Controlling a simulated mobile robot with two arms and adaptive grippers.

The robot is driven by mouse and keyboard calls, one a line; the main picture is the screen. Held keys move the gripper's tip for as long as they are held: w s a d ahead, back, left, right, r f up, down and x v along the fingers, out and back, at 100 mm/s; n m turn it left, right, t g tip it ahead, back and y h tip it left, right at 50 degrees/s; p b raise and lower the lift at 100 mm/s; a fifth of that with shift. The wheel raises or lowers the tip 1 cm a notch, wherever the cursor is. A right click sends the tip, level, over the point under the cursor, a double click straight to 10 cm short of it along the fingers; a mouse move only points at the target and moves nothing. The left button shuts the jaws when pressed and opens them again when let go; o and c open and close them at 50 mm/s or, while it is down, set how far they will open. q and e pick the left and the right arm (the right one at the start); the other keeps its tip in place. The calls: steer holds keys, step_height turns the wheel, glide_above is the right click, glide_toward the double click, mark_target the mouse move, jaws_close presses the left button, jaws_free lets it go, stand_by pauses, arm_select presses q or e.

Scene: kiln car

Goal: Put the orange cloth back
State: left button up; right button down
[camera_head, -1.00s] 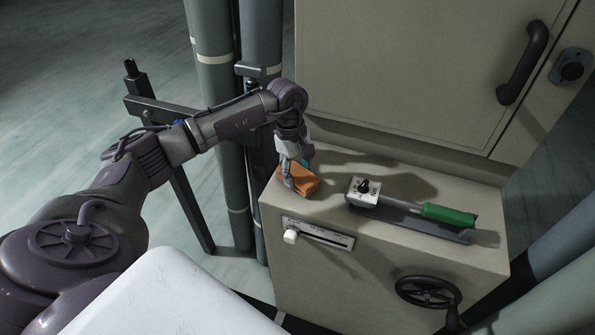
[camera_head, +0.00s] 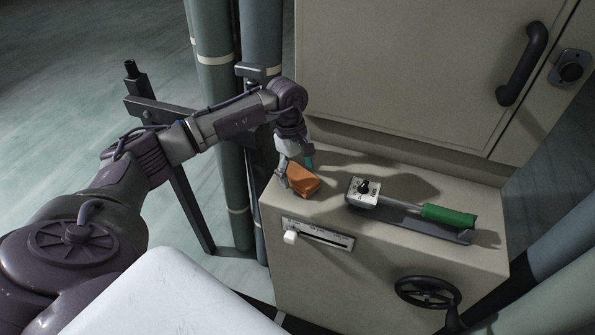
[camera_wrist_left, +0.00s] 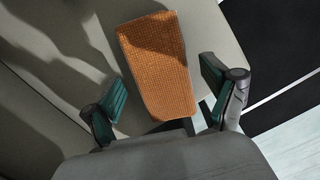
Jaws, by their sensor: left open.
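The orange cloth (camera_head: 303,180) is a folded block lying on the left end of the beige cabinet's top. It also shows in the left wrist view (camera_wrist_left: 158,65), with a woven surface. My left gripper (camera_head: 296,174) is right at the cloth. In the left wrist view its green-padded fingers (camera_wrist_left: 162,95) are spread, one on each side of the cloth's near end, with a gap on both sides. My right gripper is in neither view.
Vertical pipes (camera_head: 213,90) stand close left.

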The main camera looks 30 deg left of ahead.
arm_select(q)
steer(key=shift+w+a+r+p, duration=0.15)
steer(key=shift+r+p, duration=0.45)
steer(key=shift+r, duration=0.65)
steer(key=shift+s+a+r+p, duration=0.15)
steer(key=shift+r+p, duration=0.45)
steer(key=shift+r, duration=0.65)
steer(key=shift+w+a+r+p, duration=0.1)
steer(key=shift+a+r+p, duration=0.15)
steer(key=shift+r+p, duration=0.7)
steer(key=shift+r+b, duration=0.3)
steer(key=shift+b, duration=0.05)
steer(key=shift+r, duration=0.15)
step_height(320, 180, up, 12)
steer(key=a, duration=0.1)
steer(key=shift+a+f, duration=0.2)
steer(key=shift+a, duration=0.2)
steer(key=shift+w, duration=0.1)
